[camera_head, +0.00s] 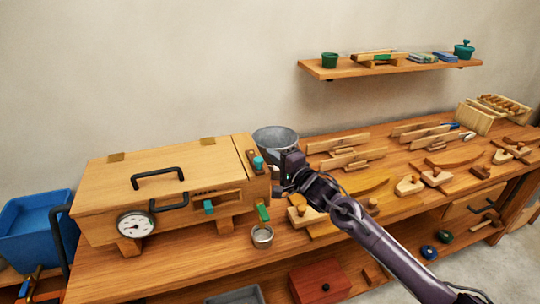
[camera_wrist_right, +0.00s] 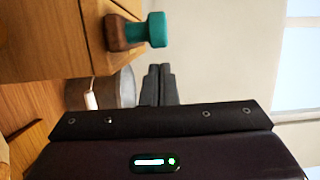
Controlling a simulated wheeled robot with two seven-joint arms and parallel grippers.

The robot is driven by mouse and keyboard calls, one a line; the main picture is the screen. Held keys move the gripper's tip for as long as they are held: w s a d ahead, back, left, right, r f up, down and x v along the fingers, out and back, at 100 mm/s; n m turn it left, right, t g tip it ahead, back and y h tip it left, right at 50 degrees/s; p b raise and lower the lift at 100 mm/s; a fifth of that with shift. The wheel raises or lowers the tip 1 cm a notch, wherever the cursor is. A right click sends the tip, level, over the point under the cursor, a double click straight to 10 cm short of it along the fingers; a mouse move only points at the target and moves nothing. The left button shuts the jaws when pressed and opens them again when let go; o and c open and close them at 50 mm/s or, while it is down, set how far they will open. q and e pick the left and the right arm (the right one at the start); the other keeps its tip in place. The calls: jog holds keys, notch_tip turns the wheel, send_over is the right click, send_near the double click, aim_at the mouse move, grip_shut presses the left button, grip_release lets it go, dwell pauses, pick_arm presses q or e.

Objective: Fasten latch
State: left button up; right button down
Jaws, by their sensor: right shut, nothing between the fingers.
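A wooden chest (camera_head: 165,180) stands on the bench at the left, with a lid, black handles and a dial on its front. At its right end is a dark brown latch piece with a teal knob (camera_head: 259,163). In the right wrist view the teal knob (camera_wrist_right: 157,30) sticks out sideways from the brown piece on the wood face. My right gripper (camera_head: 279,188) is just right of the chest's end. Its fingers (camera_wrist_right: 158,85) are shut and empty, apart from the knob in the picture. My left gripper is not in view.
A grey bucket (camera_head: 275,138) stands behind my right gripper. A small metal cup (camera_head: 262,237) is in front, below a teal tab (camera_head: 263,213). Wooden tools (camera_head: 410,185) cover the bench at the right. A shelf (camera_head: 390,69) hangs on the wall. A blue bin (camera_head: 35,225) is at the far left.

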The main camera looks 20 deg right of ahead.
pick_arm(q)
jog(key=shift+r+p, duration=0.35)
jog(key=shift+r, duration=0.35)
pick_arm(e)
jog(key=shift+s+a+r, duration=0.1)
jog(key=shift+s+a, duration=0.75)
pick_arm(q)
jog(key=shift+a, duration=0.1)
pick_arm(e)
jog(key=shift+s+m+h, duration=0.1)
jog(key=shift+m+h, duration=0.2)
